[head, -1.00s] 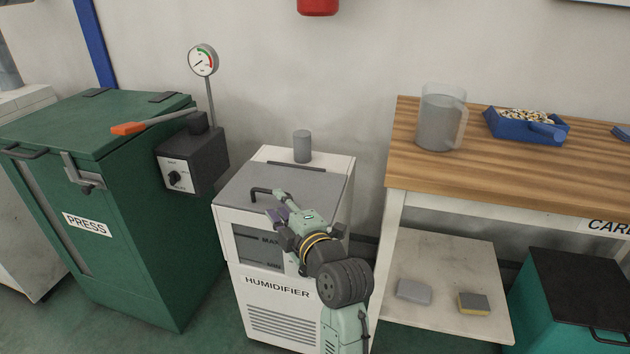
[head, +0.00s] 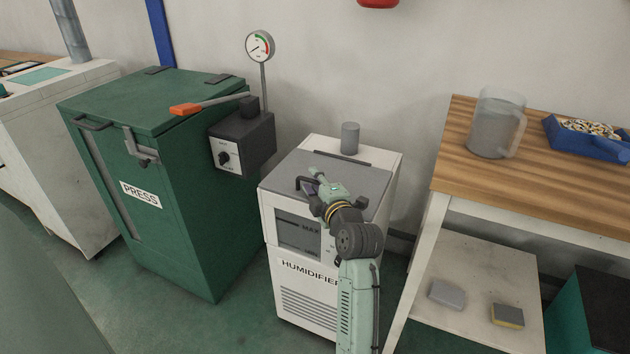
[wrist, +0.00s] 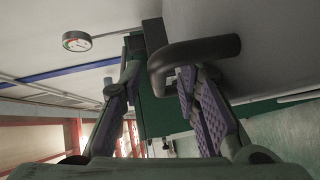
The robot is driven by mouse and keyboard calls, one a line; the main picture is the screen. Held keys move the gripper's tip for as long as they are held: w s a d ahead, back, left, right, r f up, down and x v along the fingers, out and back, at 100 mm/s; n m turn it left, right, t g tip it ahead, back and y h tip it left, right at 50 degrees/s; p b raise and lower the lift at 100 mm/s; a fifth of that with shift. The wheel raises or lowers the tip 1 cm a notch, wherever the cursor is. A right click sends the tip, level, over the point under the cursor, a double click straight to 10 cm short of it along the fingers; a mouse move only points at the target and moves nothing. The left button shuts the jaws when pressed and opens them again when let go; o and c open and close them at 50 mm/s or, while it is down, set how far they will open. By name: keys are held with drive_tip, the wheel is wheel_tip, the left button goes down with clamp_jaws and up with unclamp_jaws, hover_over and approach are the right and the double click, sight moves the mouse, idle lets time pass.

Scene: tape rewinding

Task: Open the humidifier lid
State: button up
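The white humidifier (head: 350,289) stands on the floor in the head view. Its grey lid (head: 350,172) lies flat and closed on top. The lid's black handle (head: 300,182) is at the front left of the lid, partly hidden by my gripper (head: 313,188). In the wrist view, the bent handle (wrist: 195,53) is close up, with its near end reaching between the fingers. My gripper (wrist: 160,88) shows its two fingers apart, and the right finger is close to the handle. I cannot tell whether it touches.
The green press (head: 185,190) with an orange-tipped lever (head: 186,109) stands left of the humidifier. A grey control box (head: 240,140) with a gauge (head: 260,46) is between them. A wooden table (head: 540,180) with a clear jug (head: 496,122) is at the right. A grey cylinder (head: 350,138) stands behind the lid.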

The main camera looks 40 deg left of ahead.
drive_tip(key=shift+c, duration=0.6)
clamp_jaws()
idle(0.3)
